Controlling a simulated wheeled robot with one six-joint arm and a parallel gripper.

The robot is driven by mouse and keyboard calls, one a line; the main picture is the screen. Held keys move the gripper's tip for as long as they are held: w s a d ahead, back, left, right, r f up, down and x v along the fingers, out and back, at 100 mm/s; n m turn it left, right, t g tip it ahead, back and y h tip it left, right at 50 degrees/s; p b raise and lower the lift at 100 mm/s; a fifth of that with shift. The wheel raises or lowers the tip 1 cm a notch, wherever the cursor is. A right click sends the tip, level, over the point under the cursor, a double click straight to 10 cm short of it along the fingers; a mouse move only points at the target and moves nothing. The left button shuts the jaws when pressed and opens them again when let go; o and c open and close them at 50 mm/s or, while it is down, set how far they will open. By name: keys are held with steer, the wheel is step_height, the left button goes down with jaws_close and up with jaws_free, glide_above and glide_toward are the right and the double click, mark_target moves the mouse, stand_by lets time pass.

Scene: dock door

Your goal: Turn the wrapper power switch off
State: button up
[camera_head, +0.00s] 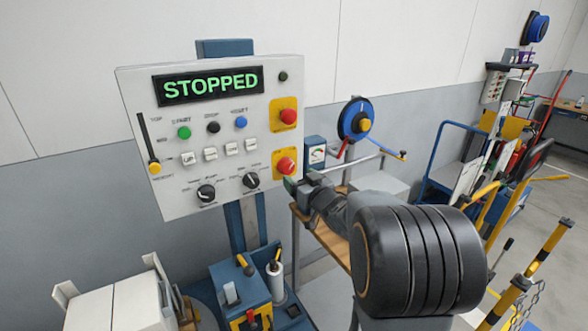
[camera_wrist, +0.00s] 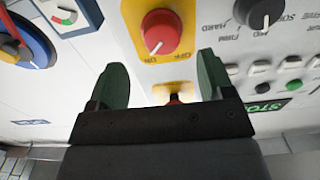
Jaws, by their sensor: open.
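The wrapper control panel (camera_head: 222,130) shows a lit green STOPPED display (camera_head: 208,85). A red rotary switch (camera_head: 285,166) on a yellow plate sits at its lower right edge. In the wrist view, upside down, this red knob (camera_wrist: 166,32) has a white pointer line slanting toward a small label that looks like ON. My gripper (camera_head: 291,184) is just below and in front of the switch. In the wrist view its green-padded fingers (camera_wrist: 163,66) are spread apart and empty, with the knob beyond and between them; they appear clear of it.
Another red control (camera_head: 288,115) on a yellow plate sits above the switch. Buttons (camera_head: 212,127) and black selector knobs (camera_head: 206,194) lie left of it.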

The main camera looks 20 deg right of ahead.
mark_target(290, 169)
steer(key=shift+w+a+p, duration=0.2)
steer(key=shift+w+p, duration=0.05)
steer(key=shift+w, duration=1.15)
steer(key=shift+w+a+p, duration=0.2)
steer(key=shift+w, duration=1.2)
steer(key=c, duration=0.9)
steer(key=shift+d, duration=0.1)
